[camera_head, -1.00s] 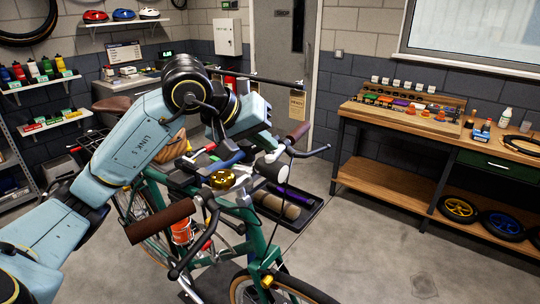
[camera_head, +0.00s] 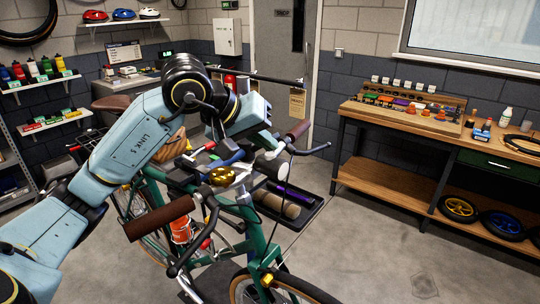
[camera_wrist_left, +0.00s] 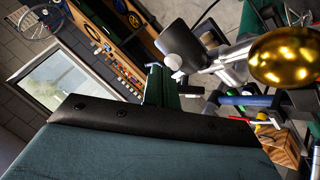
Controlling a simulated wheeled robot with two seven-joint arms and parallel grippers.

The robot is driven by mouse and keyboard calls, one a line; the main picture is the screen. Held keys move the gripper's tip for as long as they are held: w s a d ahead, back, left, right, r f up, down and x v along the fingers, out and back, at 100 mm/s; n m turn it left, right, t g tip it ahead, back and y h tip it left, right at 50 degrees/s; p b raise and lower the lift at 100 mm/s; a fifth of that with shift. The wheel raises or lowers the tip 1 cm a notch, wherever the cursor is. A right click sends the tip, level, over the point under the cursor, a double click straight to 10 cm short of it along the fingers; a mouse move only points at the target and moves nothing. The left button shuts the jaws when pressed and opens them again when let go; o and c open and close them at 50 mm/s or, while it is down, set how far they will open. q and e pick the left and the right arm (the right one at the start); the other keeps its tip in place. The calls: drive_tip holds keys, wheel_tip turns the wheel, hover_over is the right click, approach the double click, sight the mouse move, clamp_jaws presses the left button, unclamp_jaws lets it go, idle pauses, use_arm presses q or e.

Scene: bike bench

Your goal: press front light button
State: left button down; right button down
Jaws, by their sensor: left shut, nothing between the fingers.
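The green bicycle (camera_head: 255,235) stands in the middle, with its handlebar toward me. A dark, rounded lamp-like part with a pale face (camera_head: 268,168) sits at the handlebar centre; I take it for the front light. Its button cannot be made out. A gold bell (camera_head: 223,176) is beside it, and the bell is large in the left wrist view (camera_wrist_left: 285,58). My left gripper (camera_head: 272,143) is above the handlebar, close to the lamp. Its fingers (camera_wrist_left: 160,85) are shut and empty, near a small white round part (camera_wrist_left: 173,65). I cannot tell whether they touch it. My right gripper is out of view.
A brown handlebar grip (camera_head: 160,219) points toward me, and brake levers and cables surround the handlebar. A wooden workbench (camera_head: 390,185) stands along the right wall. A tray with rolled items (camera_head: 290,205) is behind the bike. The floor at right (camera_head: 390,255) is clear.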

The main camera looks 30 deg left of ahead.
use_arm(q)
drive_tip(key=shift+f, duration=0.25)
idle(0.4)
drive_tip(key=shift+r, duration=0.55)
drive_tip(key=shift+r, duration=0.1)
wheel_tip(320, 180, up, 6)
drive_tip(key=p, duration=0.4)
drive_tip(key=shift+p, duration=0.3)
